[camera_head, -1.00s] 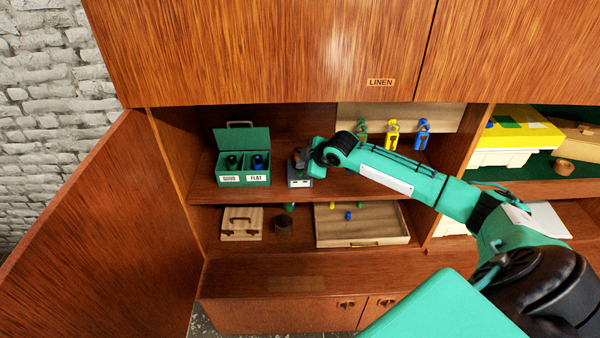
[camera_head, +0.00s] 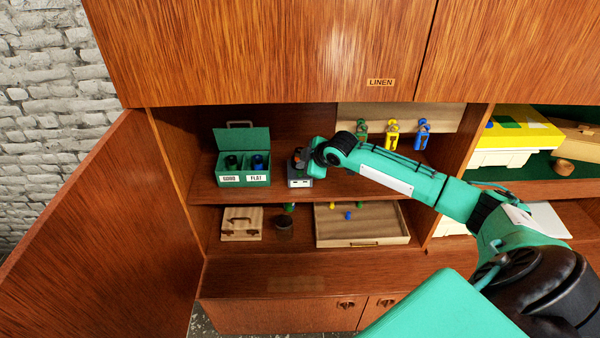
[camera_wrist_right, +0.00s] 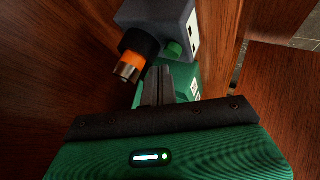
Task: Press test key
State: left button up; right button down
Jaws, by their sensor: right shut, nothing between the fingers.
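A small blue-grey tester box (camera_head: 299,182) stands on the upper shelf, right of the green two-part case. In the right wrist view the box (camera_wrist_right: 157,13) shows a round green key (camera_wrist_right: 174,49) on its face and a black cylinder with an orange band and metal tip (camera_wrist_right: 137,54) beside it. My right gripper (camera_wrist_right: 158,72) is shut and empty, its fingertips close to the green key; I cannot tell whether they touch it. In the head view my right wrist hides part of the box. My left gripper is not in view.
The open green case (camera_head: 243,180) has bins labelled GOOD and FLAT, each with an item. Coloured clips (camera_head: 392,134) hang at the back right. Below are a wooden box (camera_head: 241,224), a dark cup (camera_head: 283,223) and a wooden tray (camera_head: 362,240). An upright panel (camera_head: 100,225) bounds the left.

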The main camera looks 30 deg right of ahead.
jog(key=shift+f, duration=0.15)
jog(key=shift+f, duration=0.25)
jog(key=shift+f, duration=0.5)
dwell(0.8)
jog(key=shift+r, duration=0.15)
jog(key=shift+r+p, duration=0.75)
jog(key=shift+p, duration=0.3)
notch_tip(320, 180, up, 5)
jog(key=p, duration=0.5)
